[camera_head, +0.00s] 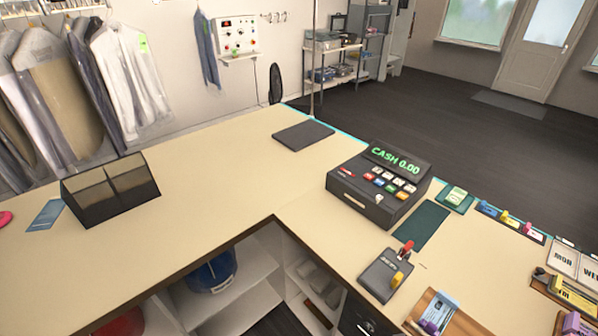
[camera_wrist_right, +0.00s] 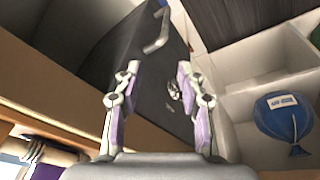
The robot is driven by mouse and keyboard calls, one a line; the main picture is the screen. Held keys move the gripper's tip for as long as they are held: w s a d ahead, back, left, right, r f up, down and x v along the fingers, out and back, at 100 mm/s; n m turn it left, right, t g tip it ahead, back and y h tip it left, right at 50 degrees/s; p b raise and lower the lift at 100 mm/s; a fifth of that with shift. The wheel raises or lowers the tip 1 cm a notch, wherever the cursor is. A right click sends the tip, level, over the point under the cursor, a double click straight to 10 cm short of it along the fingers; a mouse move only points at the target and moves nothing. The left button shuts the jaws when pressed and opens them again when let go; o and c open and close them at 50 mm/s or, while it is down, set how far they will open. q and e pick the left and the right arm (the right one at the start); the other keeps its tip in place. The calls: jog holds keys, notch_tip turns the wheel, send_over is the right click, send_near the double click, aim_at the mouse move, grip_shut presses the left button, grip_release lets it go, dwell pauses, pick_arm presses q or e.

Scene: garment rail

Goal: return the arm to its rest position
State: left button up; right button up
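In the right wrist view my right gripper (camera_wrist_right: 158,105) has its two purple-padded fingers spread apart, with nothing between them. Behind the fingers is a dark drawer front (camera_wrist_right: 140,70) with a metal handle and a lock; I cannot tell how far it is from the fingertips. Neither of my arms shows in the head view, and my left gripper is in no view.
The L-shaped counter (camera_head: 215,160) bears a cash register (camera_head: 350,190), a dark divided box (camera_head: 110,190) and a small device with red and yellow levers (camera_head: 385,275). Open shelves below hold a blue bag (camera_head: 211,272). Bagged garments (camera_head: 60,90) hang at left.

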jog(key=s+d+f+b, duration=0.15)
jog(key=s+f, duration=0.25)
jog(key=f, duration=0.7)
jog(key=s+f+b, duration=0.3)
jog(key=s+f, duration=0.1)
jog(key=f, duration=0.7)
jog(key=s+f+g+b, duration=0.1)
jog(key=s+f+b, duration=0.2)
jog(key=s+f, duration=1)
jog(key=shift+s+d+g+b, duration=0.3)
jog(key=shift+s+b, duration=0.05)
jog(key=shift+s, duration=0.1)
